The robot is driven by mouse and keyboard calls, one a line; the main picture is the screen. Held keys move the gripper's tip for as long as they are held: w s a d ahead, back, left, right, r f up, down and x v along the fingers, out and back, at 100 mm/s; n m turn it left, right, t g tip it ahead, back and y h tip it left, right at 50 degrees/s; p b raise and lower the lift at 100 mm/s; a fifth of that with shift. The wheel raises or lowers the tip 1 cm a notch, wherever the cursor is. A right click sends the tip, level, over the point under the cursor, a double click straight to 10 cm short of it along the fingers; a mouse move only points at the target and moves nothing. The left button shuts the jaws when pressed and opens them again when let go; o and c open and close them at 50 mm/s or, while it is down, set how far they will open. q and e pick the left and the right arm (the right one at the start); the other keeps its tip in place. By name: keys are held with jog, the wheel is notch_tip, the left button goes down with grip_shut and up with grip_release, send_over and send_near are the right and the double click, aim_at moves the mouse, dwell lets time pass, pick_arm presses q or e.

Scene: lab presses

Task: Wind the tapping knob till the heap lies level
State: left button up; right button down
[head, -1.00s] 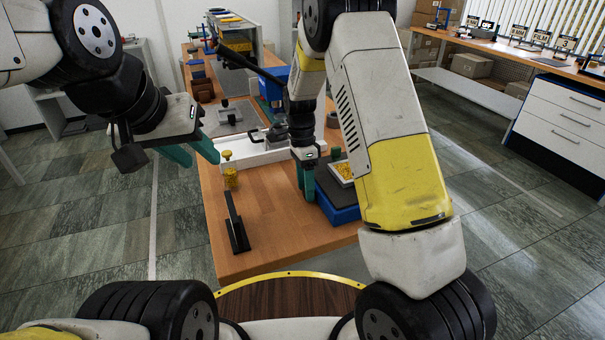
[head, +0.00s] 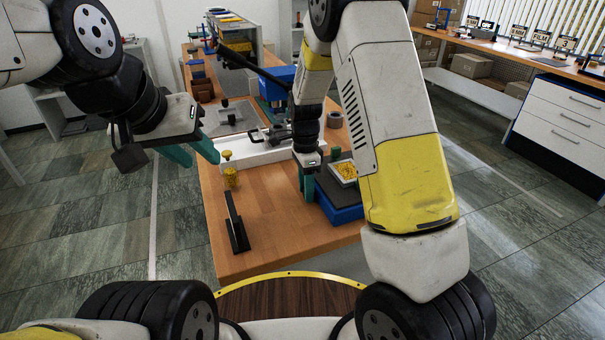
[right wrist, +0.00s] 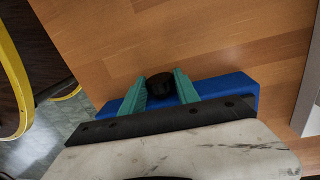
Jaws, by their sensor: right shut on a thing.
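The tapping device is a blue block (head: 340,207) with a dark top, at the right front of the wooden table. A white tray on it holds a heap of yellow bits (head: 346,171); I cannot tell whether the heap is level. My right gripper (head: 307,189) points down at the block's left side. In the right wrist view, its teal fingers are shut on a black round knob (right wrist: 160,86) beside the blue block (right wrist: 240,92). The fingers hide this knob in the head view. My left gripper (head: 192,153) hangs empty left of the table, its teal fingers apart.
A long white tray (head: 262,152) lies behind. A dark green knob (head: 336,153) stands behind the heap. The table's front middle is clear.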

jog(key=t, duration=0.2)
jog(key=t+y, duration=0.1)
jog(key=t, duration=0.1)
jog(key=shift+s+d, duration=0.15)
jog(key=shift+s, duration=0.25)
jog(key=shift+f, duration=0.1)
jog(key=c, duration=0.9)
grip_release()
jog(key=shift+v, duration=3.95)
jog(key=shift+d, duration=0.15)
